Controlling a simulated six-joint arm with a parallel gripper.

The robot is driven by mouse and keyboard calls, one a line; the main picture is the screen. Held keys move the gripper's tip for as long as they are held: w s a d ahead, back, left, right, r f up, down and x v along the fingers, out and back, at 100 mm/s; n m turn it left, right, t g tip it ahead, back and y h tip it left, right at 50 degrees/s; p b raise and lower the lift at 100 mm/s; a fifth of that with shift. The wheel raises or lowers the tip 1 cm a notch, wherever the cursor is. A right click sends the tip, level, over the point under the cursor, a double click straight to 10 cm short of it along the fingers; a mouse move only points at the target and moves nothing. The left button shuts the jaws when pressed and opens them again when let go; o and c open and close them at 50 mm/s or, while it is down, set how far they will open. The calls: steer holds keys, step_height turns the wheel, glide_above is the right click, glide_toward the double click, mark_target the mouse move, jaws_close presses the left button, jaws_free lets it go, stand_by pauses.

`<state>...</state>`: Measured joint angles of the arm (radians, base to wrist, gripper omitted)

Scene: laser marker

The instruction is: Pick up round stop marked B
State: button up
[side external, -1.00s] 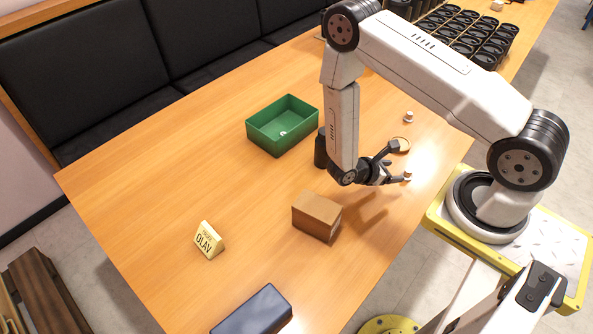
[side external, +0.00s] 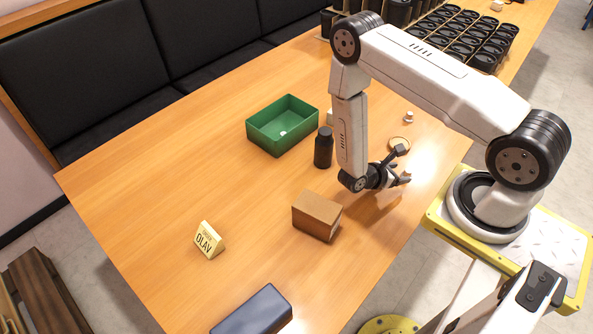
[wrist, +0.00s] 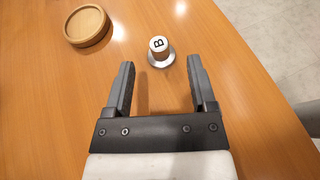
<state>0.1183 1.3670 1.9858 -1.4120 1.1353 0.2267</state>
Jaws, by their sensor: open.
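The round stop marked B (wrist: 159,46) shows in the wrist view as a small white-topped peg on a wider silvery base, upright on the table. My gripper (wrist: 160,66) is open and empty. The stop is just beyond the fingertips, roughly centred between them, and neither finger touches it. In the side view my gripper (side external: 403,164) is low over the table near its right edge, and its fingers largely hide the stop there.
A round wooden dish (wrist: 87,25) lies left of the stop. Another small white stop (side external: 408,117) stands farther back. A green bin (side external: 262,139) with a small white thing inside, a dark bottle (side external: 323,148), a brown box (side external: 316,217), a name sign (side external: 208,239) and a blue case (side external: 252,311) are around.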

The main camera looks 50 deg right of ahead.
mark_target(406, 172)
steer(key=shift+d, duration=0.1)
steer(key=shift+x, duration=2.5)
steer(key=shift+f, duration=0.15)
jaws_close()
